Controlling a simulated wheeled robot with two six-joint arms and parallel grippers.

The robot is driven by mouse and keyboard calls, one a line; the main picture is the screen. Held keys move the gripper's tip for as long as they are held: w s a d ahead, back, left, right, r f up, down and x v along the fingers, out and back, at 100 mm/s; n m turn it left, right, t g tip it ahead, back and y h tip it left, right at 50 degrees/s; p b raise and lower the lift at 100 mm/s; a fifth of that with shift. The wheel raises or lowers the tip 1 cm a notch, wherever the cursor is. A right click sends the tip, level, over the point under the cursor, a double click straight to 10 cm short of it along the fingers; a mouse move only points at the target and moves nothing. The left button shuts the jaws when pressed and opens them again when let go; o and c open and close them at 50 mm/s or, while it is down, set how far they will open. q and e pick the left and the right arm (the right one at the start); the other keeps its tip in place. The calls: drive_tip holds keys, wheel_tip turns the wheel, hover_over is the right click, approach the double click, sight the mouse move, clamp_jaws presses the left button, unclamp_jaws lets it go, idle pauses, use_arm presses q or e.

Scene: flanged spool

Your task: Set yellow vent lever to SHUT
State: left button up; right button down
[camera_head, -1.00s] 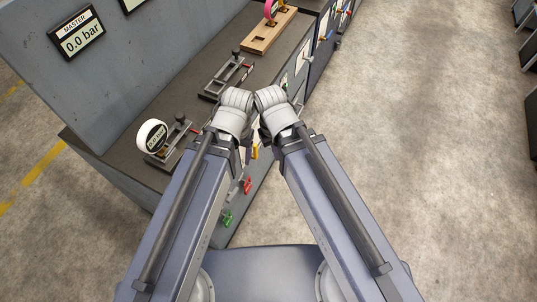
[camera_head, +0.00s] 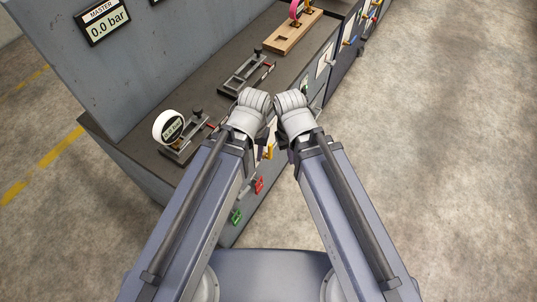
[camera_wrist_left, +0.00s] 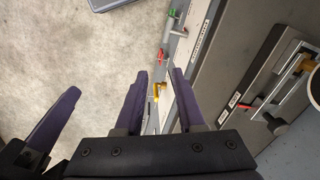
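The yellow lever (camera_head: 268,152) is on the front face of the bench, just beyond my left gripper. In the left wrist view it shows (camera_wrist_left: 157,90) between the two fingers, but I cannot tell whether they touch it. My left gripper (camera_wrist_left: 159,72) is open, with its dark purple fingers spread apart. In the head view its fingers (camera_head: 262,148) are partly hidden under the wrist. My right gripper (camera_head: 291,155) is beside it, mostly hidden by its own wrist; one of its fingers shows at the left of the wrist view. The SHUT marking cannot be read.
A red handle (camera_head: 259,185) and a green handle (camera_head: 237,216) sit lower along the same panel. Open floor (camera_head: 430,170) lies to the right.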

use_arm(q)
drive_tip(key=w+f+n+b, duration=0.1)
drive_tip(key=f+n+b, duration=0.1)
drive_tip(key=f+b, duration=0.1)
drive_tip(key=w+f+n+t+h+b, duration=0.1)
drive_tip(key=w+f+n+b, duration=0.1)
drive_tip(key=f+n, duration=0.1)
drive_tip(key=w+f+n+t+b, duration=0.1)
drive_tip(key=f+n+b, duration=0.1)
drive_tip(key=f+b, duration=0.1)
drive_tip(key=shift+w+f+h+b, duration=0.3)
drive_tip(key=shift+f+h, duration=0.1)
clamp_jaws()
drive_tip(key=w+f+n+t+h+b, duration=0.1)
drive_tip(key=w+f+n+b, duration=0.3)
drive_tip(key=f+n+b, duration=0.1)
drive_tip(key=shift+a+n+t+b, duration=0.35)
drive_tip(key=shift+n+b, duration=0.25)
drive_tip(key=shift+n, duration=0.5)
drive_tip(key=shift+w, duration=0.1)
